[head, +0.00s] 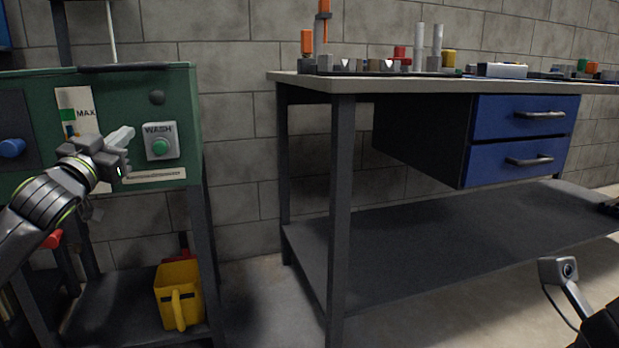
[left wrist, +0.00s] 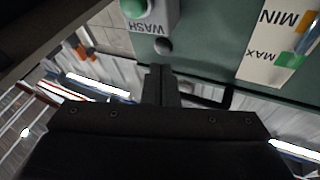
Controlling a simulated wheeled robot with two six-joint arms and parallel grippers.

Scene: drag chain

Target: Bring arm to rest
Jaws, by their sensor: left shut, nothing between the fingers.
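My left arm comes in from the left in the head view. My left gripper (head: 124,136) is shut and empty in front of the green machine (head: 185,98), just left of the grey WASH box with its green button (head: 160,147). In the left wrist view the shut fingers (left wrist: 160,84) point at the green panel, below the WASH button (left wrist: 134,8) and a dark round knob (left wrist: 163,46). Whether the fingers touch the panel I cannot tell. My right gripper is not in view.
A MAX/MIN level label (head: 78,112) and a blue knob (head: 11,148) are on the machine's front. A yellow jug (head: 180,294) stands on the lower shelf. A workbench (head: 340,84) with blue drawers (head: 520,117) and several small parts on top stands to the right.

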